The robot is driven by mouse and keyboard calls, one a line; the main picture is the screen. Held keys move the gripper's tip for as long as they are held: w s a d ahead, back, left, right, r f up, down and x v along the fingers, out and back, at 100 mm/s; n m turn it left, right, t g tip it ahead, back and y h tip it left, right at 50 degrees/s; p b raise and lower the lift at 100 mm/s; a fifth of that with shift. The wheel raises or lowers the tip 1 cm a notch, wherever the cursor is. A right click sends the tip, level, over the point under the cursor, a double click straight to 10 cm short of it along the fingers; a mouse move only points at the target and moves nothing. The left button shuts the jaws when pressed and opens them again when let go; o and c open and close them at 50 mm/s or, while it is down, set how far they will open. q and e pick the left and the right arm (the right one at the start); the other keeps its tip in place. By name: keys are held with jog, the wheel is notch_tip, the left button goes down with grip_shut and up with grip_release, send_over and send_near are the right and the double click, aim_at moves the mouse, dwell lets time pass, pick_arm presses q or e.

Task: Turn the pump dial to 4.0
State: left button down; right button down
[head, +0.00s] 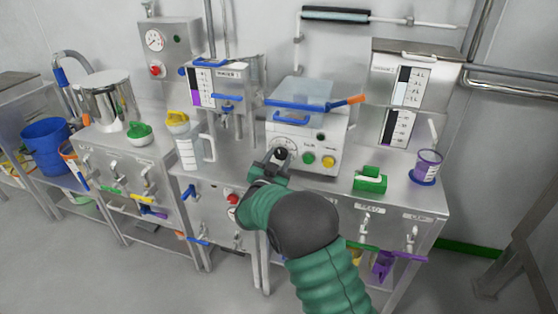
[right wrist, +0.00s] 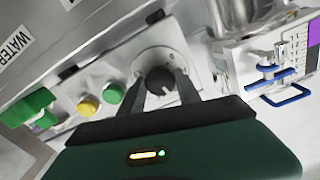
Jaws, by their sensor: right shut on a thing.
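The pump dial (right wrist: 160,82) is a dark round knob on a pale scale disc, on the front of a white pump box (head: 325,155). In the right wrist view it sits between the fingers of my right gripper (right wrist: 160,88), which is shut on it. In the head view the right gripper (head: 277,160) reaches the lower left of the box front, and the dial's pale disc (head: 286,143) shows partly behind it. The dial's setting and scale numbers are too small to read. My left gripper is not in view.
Beside the dial are a green button (head: 309,158) and a yellow button (head: 328,161). A green block (head: 370,180) and a purple container (head: 427,165) stand to the right on the counter. A white bottle (head: 188,152) stands to the left. A blue bar with an orange end (head: 315,103) crosses above the box.

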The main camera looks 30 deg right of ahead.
jog(key=m+b, duration=0.2)
jog(key=m, duration=0.2)
jog(key=shift+f+b, duration=0.25)
jog(key=shift+b, duration=0.15)
jog(key=m+b, duration=0.3)
jog(key=m, duration=0.1)
jog(key=shift+f, duration=0.1)
jog(key=m+b, duration=0.4)
jog(key=m, duration=0.1)
jog(key=shift+f+m+b, duration=0.1)
jog(key=shift+m+b, duration=0.2)
jog(key=shift+b, duration=0.1)
jog(key=shift+m+b, duration=1.65)
jog(key=shift+m, duration=0.25)
jog(key=c, duration=1.2)
grip_release()
jog(key=o, duration=0.3)
jog(key=shift+r, duration=0.2)
jog(key=shift+o, duration=0.2)
jog(key=shift+r, duration=0.1)
